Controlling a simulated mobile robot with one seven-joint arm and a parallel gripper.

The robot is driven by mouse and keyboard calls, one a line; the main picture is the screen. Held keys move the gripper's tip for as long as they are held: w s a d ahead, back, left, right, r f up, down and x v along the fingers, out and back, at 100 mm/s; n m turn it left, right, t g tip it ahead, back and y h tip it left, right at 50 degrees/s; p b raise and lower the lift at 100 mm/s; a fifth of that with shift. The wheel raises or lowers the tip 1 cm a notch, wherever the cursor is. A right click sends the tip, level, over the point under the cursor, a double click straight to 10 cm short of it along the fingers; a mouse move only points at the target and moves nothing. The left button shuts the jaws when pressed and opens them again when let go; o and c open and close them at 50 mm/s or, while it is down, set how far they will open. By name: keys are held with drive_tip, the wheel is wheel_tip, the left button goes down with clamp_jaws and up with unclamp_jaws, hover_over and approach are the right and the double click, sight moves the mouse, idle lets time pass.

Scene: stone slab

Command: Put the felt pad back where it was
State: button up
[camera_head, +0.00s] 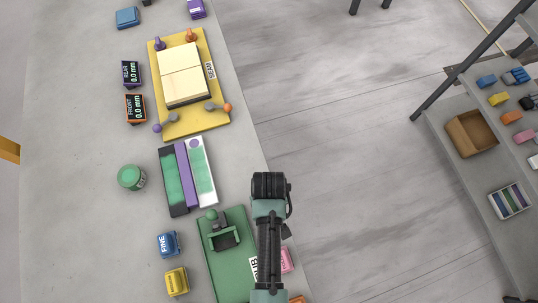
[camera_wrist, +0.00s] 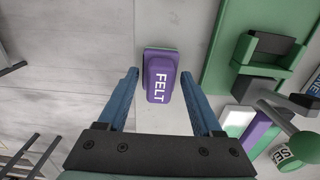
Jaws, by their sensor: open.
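The felt pad (camera_wrist: 161,85) is a purple block marked FELT with a thin green edge showing. In the wrist view it lies on the grey slab between the fingers of my gripper (camera_wrist: 159,74), with a gap on either side. My gripper is open and empty. In the head view my gripper (camera_head: 270,186) is over the slab's right edge, beside the green board, and the felt pad is hidden there. The frames do not show where the pad was before.
The green board (camera_head: 240,270) carries a dark clamp. A yellow board (camera_head: 205,122) stands farther off. Shelves are at right.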

wheel_tip(320, 180, up, 12)
drive_tip(key=w+r+m+t, duration=0.1)
drive_tip(key=w+r+t, duration=0.6)
drive_tip(key=w+r, duration=0.6)
drive_tip(key=w+r+m+t, duration=0.1)
drive_tip(key=w+r+t, duration=0.65)
drive_tip(key=r, duration=0.85)
wheel_tip(320, 180, up, 25)
drive_tip(key=s+t, duration=0.1)
drive_tip(key=t, duration=0.6)
drive_tip(key=s+r+m+t, duration=0.1)
drive_tip(key=s+r+t, duration=0.5)
drive_tip(key=r, duration=0.8)
drive_tip(key=s, duration=0.3)
drive_tip(key=shift+s+m, duration=0.3)
drive_tip(key=shift+s, duration=0.1)
